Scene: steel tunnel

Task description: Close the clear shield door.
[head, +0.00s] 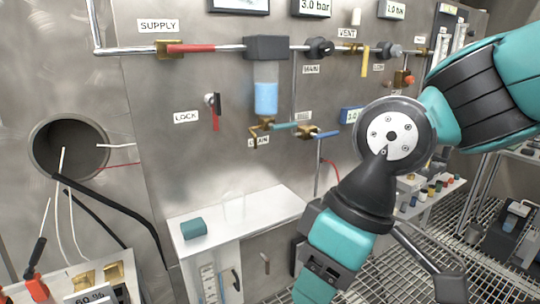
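I cannot make out the clear shield door for certain. A pale panel (205,276) with marked tubes and a dark handle (236,280) stands under the white shelf at the bottom centre. It may be the shield or lie behind it, and its lower part is cut off by the picture's edge. My arm reaches in from the right and bends down. Its teal and black end, likely my gripper (326,266), is at the bottom edge, right of that panel. I see no fingertips and nothing held.
A white shelf (258,207) carries a teal block (193,228) and a faint clear object. Above are a pipe (215,48) and a red LOCK lever (215,112). A round opening (68,146) with cables is at left. Grating (395,272) and a bench with small coloured items are at right.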

